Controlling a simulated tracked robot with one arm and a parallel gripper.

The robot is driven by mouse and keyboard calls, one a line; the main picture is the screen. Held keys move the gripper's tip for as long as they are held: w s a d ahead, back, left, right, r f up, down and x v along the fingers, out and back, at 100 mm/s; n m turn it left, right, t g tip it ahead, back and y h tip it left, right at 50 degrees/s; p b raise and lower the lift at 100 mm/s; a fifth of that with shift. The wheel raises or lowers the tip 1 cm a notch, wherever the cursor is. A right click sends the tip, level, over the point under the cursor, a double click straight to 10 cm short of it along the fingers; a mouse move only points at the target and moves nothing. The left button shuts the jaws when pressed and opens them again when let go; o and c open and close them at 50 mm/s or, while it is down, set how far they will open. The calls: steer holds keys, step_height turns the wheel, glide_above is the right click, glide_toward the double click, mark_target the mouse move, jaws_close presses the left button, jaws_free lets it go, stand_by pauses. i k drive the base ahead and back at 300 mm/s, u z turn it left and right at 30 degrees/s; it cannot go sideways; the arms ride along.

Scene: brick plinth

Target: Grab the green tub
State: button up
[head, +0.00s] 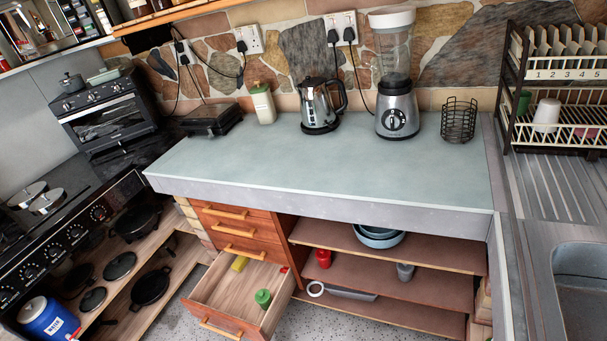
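A small green tub (263,299) stands in the open bottom drawer (209,290), near the drawer's right side. A yellow block-like item (239,264) lies further back in the same drawer. Another green item, partly hidden, sits in the dish rack (523,101) at the right. My gripper does not show in the head view, so its distance from the tub cannot be seen.
The worktop (330,165) is mostly clear, with a kettle (320,105), blender (397,110), wire basket (459,121) and cream jar (263,103) along the back. Open shelves (390,265) lie right of the drawer; a stove (70,225) stands left.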

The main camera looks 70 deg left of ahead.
mark_target(264, 307)
steer(key=z, duration=0.1)
steer(key=k, duration=1.9)
steer(key=u, duration=1.95)
steer(key=i, duration=1.7)
steer(key=z, duration=0.05)
